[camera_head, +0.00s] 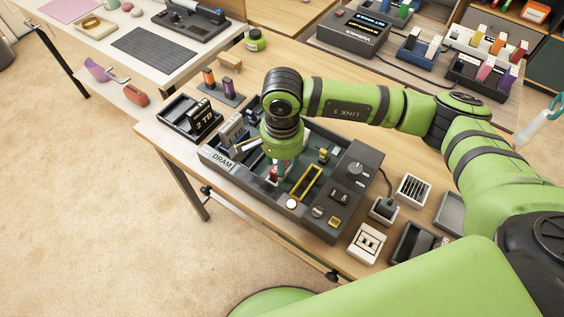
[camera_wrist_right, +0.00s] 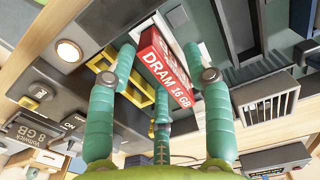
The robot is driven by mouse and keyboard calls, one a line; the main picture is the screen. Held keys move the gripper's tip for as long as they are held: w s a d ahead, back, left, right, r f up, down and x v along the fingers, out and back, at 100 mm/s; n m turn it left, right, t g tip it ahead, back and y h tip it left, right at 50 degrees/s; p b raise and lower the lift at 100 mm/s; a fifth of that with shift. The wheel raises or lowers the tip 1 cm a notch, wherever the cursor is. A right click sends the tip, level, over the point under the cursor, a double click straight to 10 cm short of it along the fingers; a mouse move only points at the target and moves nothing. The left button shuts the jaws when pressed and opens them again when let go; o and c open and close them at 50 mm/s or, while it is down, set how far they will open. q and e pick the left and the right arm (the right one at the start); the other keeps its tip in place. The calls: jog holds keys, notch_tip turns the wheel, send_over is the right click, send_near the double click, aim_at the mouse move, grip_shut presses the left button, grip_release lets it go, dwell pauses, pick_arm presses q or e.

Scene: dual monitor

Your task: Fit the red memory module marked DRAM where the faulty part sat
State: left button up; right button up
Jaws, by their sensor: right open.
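The red memory module, lettered DRAM 16 GB (camera_wrist_right: 165,68), lies between the teal fingers of my right gripper (camera_wrist_right: 166,62) in the wrist view. The fingers are open around it. In the head view only a small red part of the module (camera_head: 272,173) shows below my right gripper (camera_head: 282,165), inside the dark open case (camera_head: 335,165). I cannot tell whether its lower edge sits in a slot. My left gripper is not in view.
A yellow frame (camera_head: 305,182) stands in the case just right of the gripper. A black 2 TB part (camera_head: 201,117) sits in a tray (camera_head: 180,124) at the left. A vented block (camera_head: 412,190) and a white socket block (camera_head: 367,243) lie to the right.

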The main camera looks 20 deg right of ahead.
notch_tip(320, 180, up, 12)
jog(key=shift+f, duration=0.2)
jog(key=shift+f, duration=0.1)
dwell(0.5)
